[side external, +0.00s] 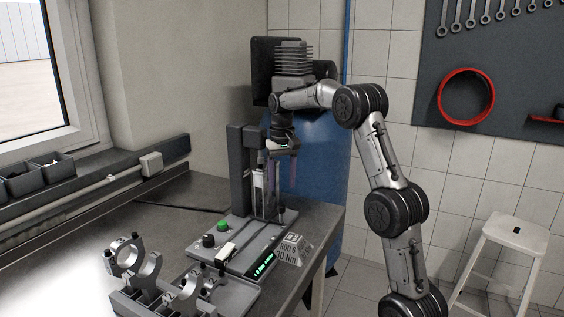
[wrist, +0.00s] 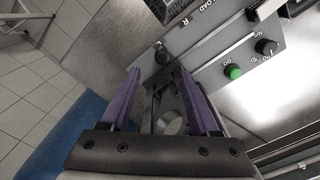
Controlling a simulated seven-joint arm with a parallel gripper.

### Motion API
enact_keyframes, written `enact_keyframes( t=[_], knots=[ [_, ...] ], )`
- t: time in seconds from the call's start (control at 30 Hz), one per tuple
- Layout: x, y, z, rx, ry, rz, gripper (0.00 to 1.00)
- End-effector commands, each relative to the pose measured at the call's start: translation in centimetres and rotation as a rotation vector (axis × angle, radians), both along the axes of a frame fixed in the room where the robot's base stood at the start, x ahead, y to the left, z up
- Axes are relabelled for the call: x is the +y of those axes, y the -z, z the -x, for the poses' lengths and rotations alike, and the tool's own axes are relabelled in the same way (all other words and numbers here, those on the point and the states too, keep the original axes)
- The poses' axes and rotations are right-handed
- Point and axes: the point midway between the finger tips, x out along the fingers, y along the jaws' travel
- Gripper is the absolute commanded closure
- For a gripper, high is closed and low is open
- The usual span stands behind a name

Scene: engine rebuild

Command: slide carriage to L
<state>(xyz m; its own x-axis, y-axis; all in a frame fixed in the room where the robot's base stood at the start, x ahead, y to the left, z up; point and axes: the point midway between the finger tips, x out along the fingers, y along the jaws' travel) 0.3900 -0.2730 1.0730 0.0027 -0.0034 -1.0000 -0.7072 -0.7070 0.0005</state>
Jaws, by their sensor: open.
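A grey bench press (side external: 243,160) stands on the bench, with a flat base and an upright column. A black round-topped knob (wrist: 161,55) rises from its base near the "R" mark; it shows as a short dark post (side external: 280,213) in the side view. It may be the carriage's handle; I cannot tell which part is the carriage. No L mark is readable. My gripper (wrist: 157,76) points down beside the column, its two purple fingers apart and empty. In the wrist view the knob appears just beyond and between the fingertips. A grey ring-shaped part (wrist: 168,112) shows between the fingers.
The base carries a green button (side external: 222,226), a black dial (side external: 208,241), a cream block (side external: 226,251) and a lit display (side external: 262,264). A metal rod holder (side external: 150,280) stands at front left. A blue drum (side external: 325,160) stands behind.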

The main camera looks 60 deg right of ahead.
Motion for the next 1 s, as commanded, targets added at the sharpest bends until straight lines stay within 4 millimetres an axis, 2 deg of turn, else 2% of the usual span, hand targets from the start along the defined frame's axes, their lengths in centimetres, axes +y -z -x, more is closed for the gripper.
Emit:
enact_keyframes(
  t=[0.03, 0.2, 0.4, 1.0],
  knots=[
    [-0.1, -1.2, -0.1, -0.004, 0.000, 0.003, 0.38],
    [-0.1, -4.3, 0.0, -0.002, 0.000, 0.002, 0.38],
    [-0.1, -6.4, 0.0, 0.001, 0.000, 0.001, 0.38],
    [0.2, -6.8, -0.1, 0.001, -0.006, 0.001, 0.38]
  ],
)
